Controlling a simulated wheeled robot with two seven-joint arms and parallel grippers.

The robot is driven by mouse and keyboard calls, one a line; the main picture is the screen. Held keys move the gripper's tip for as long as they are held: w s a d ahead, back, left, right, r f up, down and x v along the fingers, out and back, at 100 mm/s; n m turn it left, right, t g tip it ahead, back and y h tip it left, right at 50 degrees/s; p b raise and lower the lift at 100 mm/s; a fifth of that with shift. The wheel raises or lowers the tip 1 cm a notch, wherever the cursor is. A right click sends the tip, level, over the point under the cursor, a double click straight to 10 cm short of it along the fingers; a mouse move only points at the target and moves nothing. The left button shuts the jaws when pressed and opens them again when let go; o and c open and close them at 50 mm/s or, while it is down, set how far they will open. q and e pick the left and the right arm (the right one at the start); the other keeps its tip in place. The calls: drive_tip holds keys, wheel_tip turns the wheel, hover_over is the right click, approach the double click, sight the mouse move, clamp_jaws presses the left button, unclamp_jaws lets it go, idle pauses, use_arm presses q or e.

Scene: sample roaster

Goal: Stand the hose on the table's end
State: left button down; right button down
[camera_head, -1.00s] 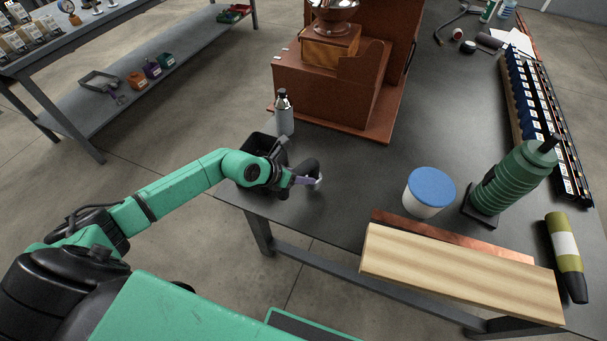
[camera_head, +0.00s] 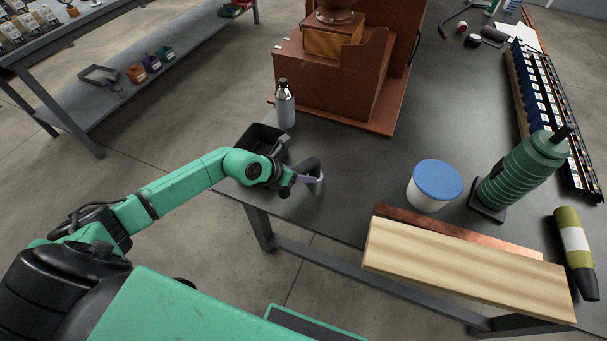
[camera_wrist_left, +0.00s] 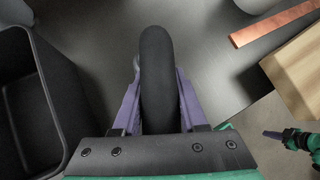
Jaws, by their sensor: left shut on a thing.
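The hose (camera_head: 313,168) is a short, thick black piece, with a pale end visible in the head view. My left gripper (camera_head: 305,180) is shut on it over the near left corner of the table (camera_head: 360,190). In the left wrist view the hose (camera_wrist_left: 157,75) stands out between the two purple fingers (camera_wrist_left: 160,105). I cannot tell whether its lower end touches the table. My right gripper (camera_wrist_left: 275,134) shows small at the right edge of the left wrist view, too small to read its jaws.
A black bin (camera_head: 247,155) is just left of the gripper, with a grey bottle (camera_head: 285,108) behind it. A brown roaster (camera_head: 330,75) stands further back. A blue-lidded tub (camera_head: 437,180), a wooden board (camera_head: 465,268) and a green ribbed device (camera_head: 520,172) are to the right.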

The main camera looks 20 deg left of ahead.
use_arm(q)
drive_tip(key=shift+c, duration=1.8)
unclamp_jaws()
drive_tip(key=p+v, duration=0.1)
drive_tip(key=v, duration=1)
drive_tip(key=shift+s+a+r, duration=0.1)
drive_tip(key=shift+s+a, duration=0.05)
drive_tip(key=shift+s, duration=0.05)
drive_tip(key=p+v, duration=0.3)
drive_tip(key=shift+r, duration=0.1)
